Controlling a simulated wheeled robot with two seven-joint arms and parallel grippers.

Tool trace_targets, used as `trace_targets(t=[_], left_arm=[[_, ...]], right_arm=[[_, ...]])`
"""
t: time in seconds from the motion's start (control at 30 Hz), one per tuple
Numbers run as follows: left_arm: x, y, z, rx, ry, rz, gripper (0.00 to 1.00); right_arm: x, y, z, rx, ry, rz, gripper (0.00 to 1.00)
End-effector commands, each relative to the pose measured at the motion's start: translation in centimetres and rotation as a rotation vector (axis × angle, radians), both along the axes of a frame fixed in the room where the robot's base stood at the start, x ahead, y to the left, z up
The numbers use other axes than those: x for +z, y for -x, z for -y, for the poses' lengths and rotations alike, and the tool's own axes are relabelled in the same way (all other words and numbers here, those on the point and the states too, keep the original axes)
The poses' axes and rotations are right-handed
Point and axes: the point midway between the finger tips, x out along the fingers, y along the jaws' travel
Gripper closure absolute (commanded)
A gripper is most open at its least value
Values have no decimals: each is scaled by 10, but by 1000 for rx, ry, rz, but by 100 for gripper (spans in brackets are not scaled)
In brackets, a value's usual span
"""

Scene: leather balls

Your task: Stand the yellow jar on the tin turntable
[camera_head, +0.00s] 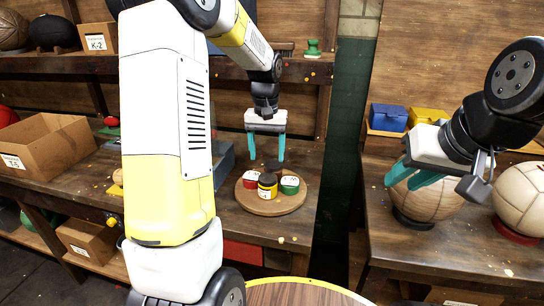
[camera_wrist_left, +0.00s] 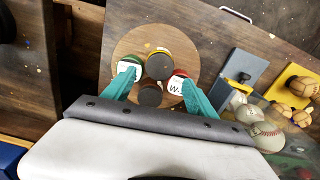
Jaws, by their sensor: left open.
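The yellow jar (camera_head: 267,187), with a dark lid, stands upright on the round wooden turntable (camera_head: 288,206), toward its front. A red jar (camera_head: 251,180) stands to its left, a green jar (camera_head: 290,185) to its right and a dark-topped jar (camera_head: 276,170) behind. In the left wrist view the yellow jar (camera_wrist_left: 158,66) sits between the green and red ones on the turntable (camera_wrist_left: 152,38). My left gripper (camera_head: 267,160) is open and empty, pointing down above the jars and apart from them. My right gripper (camera_head: 400,186) looks open, in front of a leather ball.
Leather balls (camera_head: 520,195) stand on the right bench, with blue (camera_head: 388,117) and yellow (camera_head: 428,116) boxes behind. A cardboard box (camera_head: 45,150) is at the left. A dark gap separates the two benches. Baseballs (camera_wrist_left: 266,137) show beside the turntable in the wrist view.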

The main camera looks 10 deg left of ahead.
Motion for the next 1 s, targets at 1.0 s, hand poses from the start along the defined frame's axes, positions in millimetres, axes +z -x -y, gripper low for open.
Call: trace_targets(t=[1.0], left_arm=[[119,236,21,-103,163,535,34]], right_arm=[[0,0,0,0,0,0,70]])
